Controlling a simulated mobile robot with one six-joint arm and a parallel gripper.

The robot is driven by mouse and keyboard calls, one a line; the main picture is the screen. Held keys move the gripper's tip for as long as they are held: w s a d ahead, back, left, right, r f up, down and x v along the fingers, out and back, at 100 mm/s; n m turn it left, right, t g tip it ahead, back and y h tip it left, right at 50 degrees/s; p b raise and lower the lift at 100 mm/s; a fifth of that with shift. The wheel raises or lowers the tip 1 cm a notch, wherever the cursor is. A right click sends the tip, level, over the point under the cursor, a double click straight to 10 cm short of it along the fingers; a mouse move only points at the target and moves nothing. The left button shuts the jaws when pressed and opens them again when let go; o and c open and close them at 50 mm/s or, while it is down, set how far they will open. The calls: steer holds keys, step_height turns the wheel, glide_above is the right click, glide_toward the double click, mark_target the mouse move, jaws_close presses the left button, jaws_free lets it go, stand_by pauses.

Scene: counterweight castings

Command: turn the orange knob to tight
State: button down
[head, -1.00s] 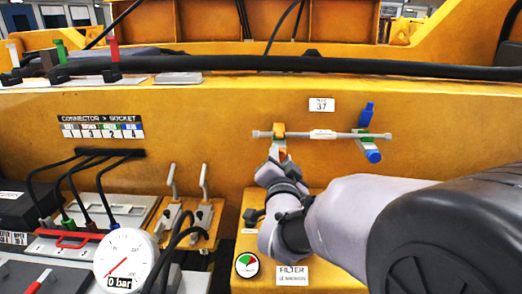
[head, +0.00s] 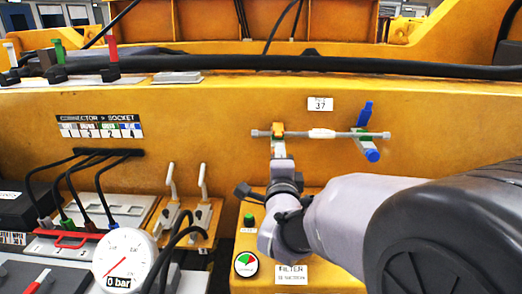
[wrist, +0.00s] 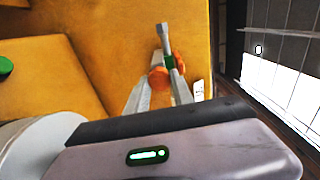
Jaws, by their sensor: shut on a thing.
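The orange knob (head: 278,128) sits on the left end of a thin grey pipe fixed along the yellow wall. In the wrist view the orange knob (wrist: 158,79) shows two rounded orange ends and a green collar. My gripper (head: 278,147) reaches up to it from below. In the wrist view my gripper (wrist: 160,88) has its two pale fingers shut on the knob, one on each side. Fingers and wrist partly cover the knob in the head view. No mark for tight can be read.
A yellow filter box with a green button (head: 249,220) stands below my wrist. Two levers (head: 203,182), a gauge reading 0 bar (head: 125,258) and cables lie left.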

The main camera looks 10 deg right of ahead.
steer(key=shift+r+m, duration=0.1)
steer(key=shift+m, duration=0.5)
steer(key=c, duration=1.1)
jaws_free()
steer(key=shift+w, duration=0.1)
